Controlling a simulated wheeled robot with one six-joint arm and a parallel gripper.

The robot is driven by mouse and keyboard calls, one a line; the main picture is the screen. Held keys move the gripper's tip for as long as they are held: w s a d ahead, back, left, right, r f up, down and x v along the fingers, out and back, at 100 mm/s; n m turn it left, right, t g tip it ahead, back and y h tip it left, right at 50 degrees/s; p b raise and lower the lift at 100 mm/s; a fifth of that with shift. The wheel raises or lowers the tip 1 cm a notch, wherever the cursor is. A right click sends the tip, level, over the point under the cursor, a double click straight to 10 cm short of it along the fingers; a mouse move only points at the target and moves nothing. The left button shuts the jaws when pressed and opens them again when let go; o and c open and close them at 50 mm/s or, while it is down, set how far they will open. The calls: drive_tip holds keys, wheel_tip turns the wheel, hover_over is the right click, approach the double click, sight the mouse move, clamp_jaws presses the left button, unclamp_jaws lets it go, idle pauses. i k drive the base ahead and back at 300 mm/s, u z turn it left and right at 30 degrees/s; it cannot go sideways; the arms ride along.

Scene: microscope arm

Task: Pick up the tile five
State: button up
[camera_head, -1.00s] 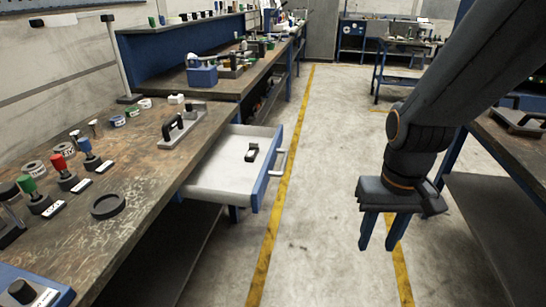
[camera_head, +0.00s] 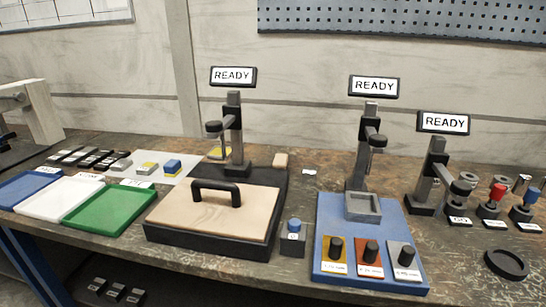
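No tile that I can read as tile five shows. Several small dark pieces with light labels (camera_head: 88,158) lie in a row at the back left of the bench; their markings are too small to read. Beside them, on a pale sheet, are a grey block (camera_head: 121,164), a yellow-and-grey block (camera_head: 147,168) and a blue-and-yellow block (camera_head: 172,166). A few more dark labelled pieces (camera_head: 116,291) show low at the left, below the bench edge. My gripper is not in view.
Blue (camera_head: 28,188), white (camera_head: 60,198) and green (camera_head: 108,208) trays sit at the left. A wooden panel with a black handle (camera_head: 215,195) fills the middle. Three stands with READY signs (camera_head: 233,76) stand behind. A blue panel with knobs (camera_head: 330,215) and a black ring (camera_head: 506,264) are right.

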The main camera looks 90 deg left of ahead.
sight(147, 168)
drive_tip(key=u, duration=3.85)
drive_tip(key=k, duration=0.45)
drive_tip(key=u, duration=1.15)
drive_tip(key=i, duration=1.65)
drive_tip(key=z, duration=0.85)
drive_tip(key=i, duration=0.7)
drive_tip(key=z, duration=0.7)
